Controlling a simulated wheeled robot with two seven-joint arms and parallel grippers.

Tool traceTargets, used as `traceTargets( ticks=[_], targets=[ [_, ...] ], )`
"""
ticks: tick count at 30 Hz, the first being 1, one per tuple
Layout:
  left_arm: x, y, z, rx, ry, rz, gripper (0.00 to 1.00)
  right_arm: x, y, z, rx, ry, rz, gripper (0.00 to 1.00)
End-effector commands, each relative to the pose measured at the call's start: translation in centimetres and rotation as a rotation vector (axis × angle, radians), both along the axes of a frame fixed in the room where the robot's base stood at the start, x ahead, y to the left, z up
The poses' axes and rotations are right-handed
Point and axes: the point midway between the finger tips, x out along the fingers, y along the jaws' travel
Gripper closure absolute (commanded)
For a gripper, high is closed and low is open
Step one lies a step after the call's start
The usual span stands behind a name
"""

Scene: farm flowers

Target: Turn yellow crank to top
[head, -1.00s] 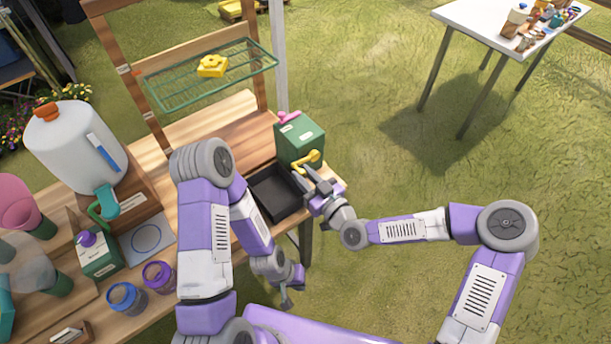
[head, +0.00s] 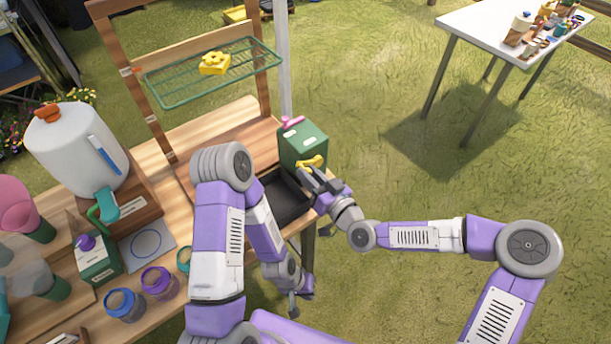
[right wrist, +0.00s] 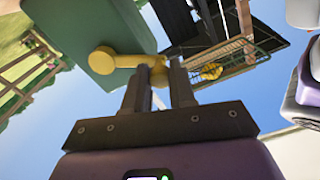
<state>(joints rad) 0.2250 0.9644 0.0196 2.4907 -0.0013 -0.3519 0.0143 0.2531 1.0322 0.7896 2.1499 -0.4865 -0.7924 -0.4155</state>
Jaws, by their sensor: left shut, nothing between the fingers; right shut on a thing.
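The yellow crank (head: 312,161) is on the front face of a green box (head: 302,141) at the right end of the bench. My right gripper (head: 303,172) is at the crank's lower left end. In the right wrist view, the crank's arm (right wrist: 128,61) runs sideways from a round hub on the green box (right wrist: 88,38). Its handle end lies between the fingers of my right gripper (right wrist: 157,85), which is shut on it. My left gripper (head: 293,312) is shut and empty, low in front of the bench and away from the crank.
A black tray (head: 282,212) lies left of the green box. A pink handle (head: 292,122) sits on top of the box. A green wire rack (head: 165,97) holds a yellow piece (head: 215,63). Jars and a white tank (head: 75,150) stand left.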

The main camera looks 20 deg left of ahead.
Motion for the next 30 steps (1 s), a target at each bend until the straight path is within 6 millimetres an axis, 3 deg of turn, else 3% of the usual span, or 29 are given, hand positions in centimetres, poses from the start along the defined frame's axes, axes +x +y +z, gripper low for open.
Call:
traceTargets(
  ticks=[5,6,10,20,30],
  targets=[
    [0.0,0.0,0.0,0.0,0.0,0.0,1.0,0.0,0.0,0.1,0.002,-0.001,-0.001,1.0],
    [0.0,0.0,0.0,0.0,0.0,0.0,1.0,0.0,0.0,0.1,0.002,-0.001,-0.001,0.69],
    [0.0,0.0,0.0,0.0,0.0,-0.001,1.0,0.0,0.1,0.1,0.001,-0.002,0.0,0.49],
    [0.0,0.0,0.0,0.0,0.0,0.0,1.0,-0.2,-0.2,0.1,0.0,-0.002,0.001,0.49],
    [0.0,0.0,0.7,0.0,0.0,0.0,1.0,-2.9,-4.5,0.2,-0.001,-0.003,0.0,0.49]
  ],
)
